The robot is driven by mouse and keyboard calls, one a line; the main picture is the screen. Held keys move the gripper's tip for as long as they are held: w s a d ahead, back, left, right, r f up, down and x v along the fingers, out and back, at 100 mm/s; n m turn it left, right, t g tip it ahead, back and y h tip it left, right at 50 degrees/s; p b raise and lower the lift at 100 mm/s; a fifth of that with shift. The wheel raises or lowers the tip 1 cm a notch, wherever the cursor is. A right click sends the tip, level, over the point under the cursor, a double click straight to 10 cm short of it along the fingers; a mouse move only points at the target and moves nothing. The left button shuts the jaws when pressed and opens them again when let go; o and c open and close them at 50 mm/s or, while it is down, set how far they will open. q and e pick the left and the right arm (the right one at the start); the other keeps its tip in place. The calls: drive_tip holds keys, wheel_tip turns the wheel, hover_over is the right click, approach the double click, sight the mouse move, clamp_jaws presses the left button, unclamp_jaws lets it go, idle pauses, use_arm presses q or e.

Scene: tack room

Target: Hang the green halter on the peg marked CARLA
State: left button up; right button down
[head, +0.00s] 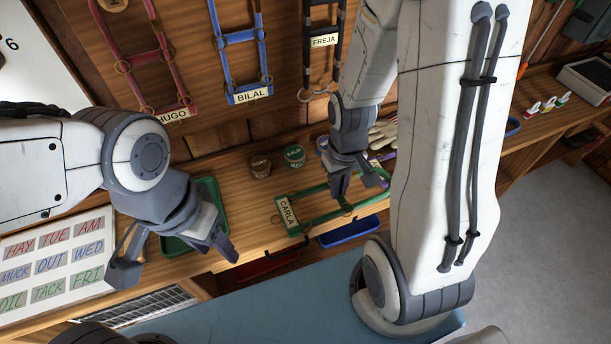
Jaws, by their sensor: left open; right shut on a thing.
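The green halter (321,217) is over the wooden counter's front part, with a cream tag reading CARLA (287,213) at its left end. My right gripper (357,188) is at the halter's right part and shut on it; the arm hides some of that end. I cannot tell whether the halter is lifted off the counter. My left gripper (174,263) is open and empty, left of the halter, in front of a green tray (207,190). No peg marked CARLA can be made out.
Red (145,55), blue (241,50) and black (323,58) halters hang on the wall, tagged HUGO, BILAL and FREJA. Tins (294,156) stand behind the green halter. A blue tray (349,232) is below the counter edge. A lettered board (57,262) is at left.

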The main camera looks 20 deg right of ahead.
drive_tip(key=w+a+f, duration=0.1)
drive_tip(key=w, duration=0.1)
drive_tip(key=w+a+f, duration=0.2)
drive_tip(key=w, duration=0.1)
drive_tip(key=w+a+f+b, duration=0.1)
drive_tip(key=w+f, duration=0.1)
drive_tip(key=w, duration=0.1)
drive_tip(key=shift+a+f, duration=0.25)
drive_tip(key=shift+w+f+p, duration=0.1)
drive_tip(key=shift+f+p, duration=0.2)
drive_tip(key=shift+f, duration=1.55)
use_arm(q)
drive_tip(key=shift+r, duration=0.5)
use_arm(e)
drive_tip(key=shift+f, duration=0.2)
drive_tip(key=c, duration=0.9)
unclamp_jaws()
drive_tip(key=shift+c, duration=0.2)
use_arm(q)
drive_tip(key=shift+f, duration=0.15)
